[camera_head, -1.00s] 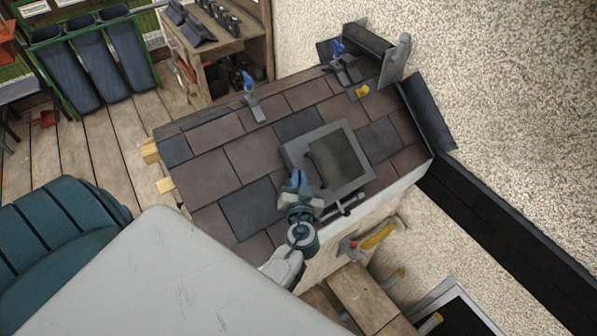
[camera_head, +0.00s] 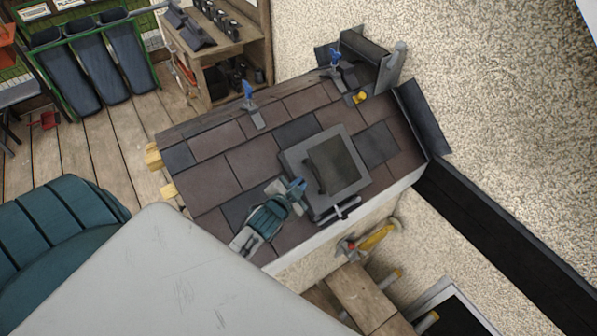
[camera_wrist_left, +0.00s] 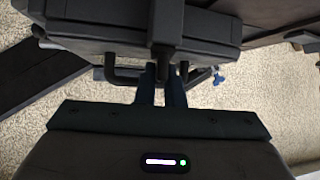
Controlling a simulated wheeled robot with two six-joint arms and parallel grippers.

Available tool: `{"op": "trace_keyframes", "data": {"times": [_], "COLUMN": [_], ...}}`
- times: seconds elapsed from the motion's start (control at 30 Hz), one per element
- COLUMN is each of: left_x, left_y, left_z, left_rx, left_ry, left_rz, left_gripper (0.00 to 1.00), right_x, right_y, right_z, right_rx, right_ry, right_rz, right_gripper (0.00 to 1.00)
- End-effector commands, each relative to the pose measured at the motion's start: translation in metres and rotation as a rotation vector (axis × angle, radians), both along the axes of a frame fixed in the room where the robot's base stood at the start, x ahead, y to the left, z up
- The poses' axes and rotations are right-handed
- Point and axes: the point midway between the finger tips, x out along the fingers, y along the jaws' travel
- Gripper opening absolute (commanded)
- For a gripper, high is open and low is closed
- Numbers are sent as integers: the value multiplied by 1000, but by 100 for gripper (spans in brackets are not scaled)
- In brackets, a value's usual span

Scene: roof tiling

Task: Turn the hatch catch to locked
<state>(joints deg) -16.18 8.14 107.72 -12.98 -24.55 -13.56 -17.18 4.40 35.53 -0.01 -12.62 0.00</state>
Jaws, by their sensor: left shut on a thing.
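The roof hatch (camera_head: 291,158) has a grey frame and a dark lid (camera_head: 342,163), which lies shut in the sloping roof. A slim dark catch (camera_head: 320,180) shows at the lid's left edge. My left gripper (camera_head: 299,187) is at the lower left of the hatch, with its blue fingers by the frame's left edge. In the left wrist view its fingers (camera_wrist_left: 163,82) are close together and end at the dark upright bar (camera_wrist_left: 168,25), which looks like the catch. The fingertips are partly hidden there. My right gripper is not in view.
Brown and grey tiles (camera_head: 250,165) surround the hatch. Two blue-handled clamps (camera_head: 249,92) (camera_head: 336,58) sit along the ridge. A dark bar (camera_head: 345,208) lies at the eave below the hatch. A yellow-handled tool (camera_head: 376,237) is beyond the eave.

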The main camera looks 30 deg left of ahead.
Motion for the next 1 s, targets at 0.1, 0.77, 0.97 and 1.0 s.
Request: {"op": "trace_keyframes", "data": {"times": [0.1, 0.77, 0.97, 1.0], "left_x": [0, -1, -1, -2], "left_y": [1, 0, 0, 0], "left_z": [-2, -4, -5, -5], "left_rx": [16, 50, 50, 50], "left_ry": [36, 123, 125, 125], "left_rz": [-50, -182, -183, -183], "left_gripper": [0, 0, 0, 0], "right_x": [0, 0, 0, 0], "right_y": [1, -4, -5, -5], "right_z": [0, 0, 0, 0], "right_rx": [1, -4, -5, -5], "right_ry": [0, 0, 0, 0], "right_rz": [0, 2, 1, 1], "right_gripper": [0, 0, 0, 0]}}
